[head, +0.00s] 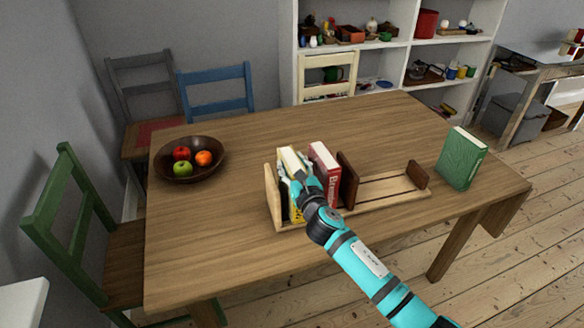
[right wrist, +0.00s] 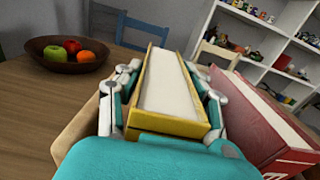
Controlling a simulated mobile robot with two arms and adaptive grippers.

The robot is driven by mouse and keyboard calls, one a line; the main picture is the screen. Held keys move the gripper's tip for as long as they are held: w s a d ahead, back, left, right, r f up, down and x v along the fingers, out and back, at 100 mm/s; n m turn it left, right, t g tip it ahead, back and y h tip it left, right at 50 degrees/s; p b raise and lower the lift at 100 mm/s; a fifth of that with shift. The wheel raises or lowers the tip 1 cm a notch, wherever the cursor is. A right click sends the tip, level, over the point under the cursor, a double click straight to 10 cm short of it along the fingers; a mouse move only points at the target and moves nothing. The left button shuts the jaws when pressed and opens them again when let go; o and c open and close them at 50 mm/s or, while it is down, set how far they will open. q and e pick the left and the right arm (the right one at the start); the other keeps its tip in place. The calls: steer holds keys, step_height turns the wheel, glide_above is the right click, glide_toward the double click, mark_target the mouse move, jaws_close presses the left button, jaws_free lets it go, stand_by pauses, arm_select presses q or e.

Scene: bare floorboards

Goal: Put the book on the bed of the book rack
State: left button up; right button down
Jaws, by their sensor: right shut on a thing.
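My right gripper (head: 301,184) is shut on a yellow book (head: 289,161), one finger on each side of it. In the right wrist view the yellow book (right wrist: 170,85) sits between the fingers, its pale page edges facing the camera. The book is upright at the left part of the wooden book rack (head: 385,194), between the rack's left end and a red book (head: 325,172). Whether its lower edge touches the rack's bed is hidden by my gripper. A green book (head: 461,158) stands on the table right of the rack. My left gripper is out of view.
The rack has a dark divider (head: 348,180) right of the red book, and its slatted right part is empty. A bowl of fruit (head: 190,172) stands on the table (head: 230,260) at left. Chairs surround the table; shelves stand behind. The table's front left is clear.

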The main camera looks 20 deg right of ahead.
steer(key=shift+w+r, duration=0.1)
steer(key=shift+r, duration=0.05)
steer(key=c, duration=1.1)
jaws_free()
steer(key=shift+c, duration=0.2)
steer(key=o, duration=0.3)
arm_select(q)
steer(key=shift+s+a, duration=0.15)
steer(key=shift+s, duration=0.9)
arm_select(e)
steer(key=shift+s, duration=0.4)
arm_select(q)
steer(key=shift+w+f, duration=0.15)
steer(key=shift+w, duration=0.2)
arm_select(e)
steer(key=s, duration=1.1)
steer(key=shift+s+d, duration=0.2)
